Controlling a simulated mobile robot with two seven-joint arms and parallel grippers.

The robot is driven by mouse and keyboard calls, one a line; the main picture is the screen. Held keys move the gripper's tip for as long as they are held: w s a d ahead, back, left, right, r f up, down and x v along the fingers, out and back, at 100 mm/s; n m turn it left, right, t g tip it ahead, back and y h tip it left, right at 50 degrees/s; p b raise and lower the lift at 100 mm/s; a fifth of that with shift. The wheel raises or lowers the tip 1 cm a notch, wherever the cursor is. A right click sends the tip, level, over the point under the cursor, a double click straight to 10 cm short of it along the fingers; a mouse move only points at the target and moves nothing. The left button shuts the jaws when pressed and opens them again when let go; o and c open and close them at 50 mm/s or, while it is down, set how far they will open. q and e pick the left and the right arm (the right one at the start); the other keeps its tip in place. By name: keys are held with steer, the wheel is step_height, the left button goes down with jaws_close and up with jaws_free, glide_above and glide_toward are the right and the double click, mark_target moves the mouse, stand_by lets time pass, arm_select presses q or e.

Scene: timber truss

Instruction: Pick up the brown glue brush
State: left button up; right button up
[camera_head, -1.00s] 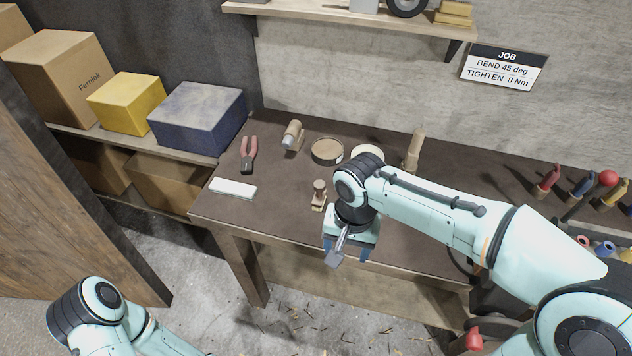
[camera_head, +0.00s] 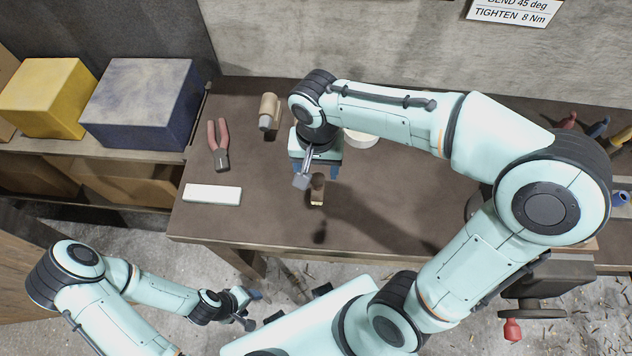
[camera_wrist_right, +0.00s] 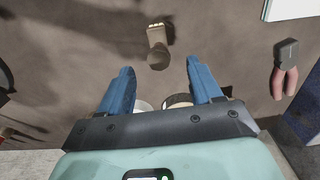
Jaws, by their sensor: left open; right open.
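The brown glue brush (camera_head: 317,188) is on the dark bench top, near the bench's front edge. In the right wrist view the brush (camera_wrist_right: 157,42) shows a round brown knob and a flat pale end, just beyond the gap between the fingertips. My right gripper (camera_head: 315,174) is open and empty above the bench, right beside the brush in the picture. Its two blue fingers (camera_wrist_right: 158,68) are spread apart in the wrist view. My left gripper (camera_head: 246,306) is open, low over the floor in front of the bench, away from the brush.
Red-handled pliers (camera_head: 218,145), a white block (camera_head: 212,194) and a tan cylinder (camera_head: 268,111) lie on the bench's left part. A round pale tin (camera_head: 361,138) is partly hidden behind my right arm. Yellow (camera_head: 45,97) and blue (camera_head: 142,102) boxes stand on the left shelf.

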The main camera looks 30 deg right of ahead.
mark_target(316, 179)
step_height(316, 179, down, 4)
steer(key=shift+r, duration=0.2)
steer(key=shift+w+d+f, duration=0.1)
steer(key=shift+d+f, duration=0.05)
steer(key=shift+f, duration=1.2)
steer(key=shift+w+d+f, duration=0.1)
steer(key=shift+f, duration=1.25)
jaws_close()
arm_select(q)
steer(key=shift+s+f, duration=0.1)
steer(key=shift+f, duration=0.2)
arm_select(e)
steer(key=shift+r, duration=0.1)
arm_select(q)
steer(key=w+r+p, duration=0.2)
steer(key=w+r, duration=0.1)
arm_select(e)
step_height(316, 179, up, 20)
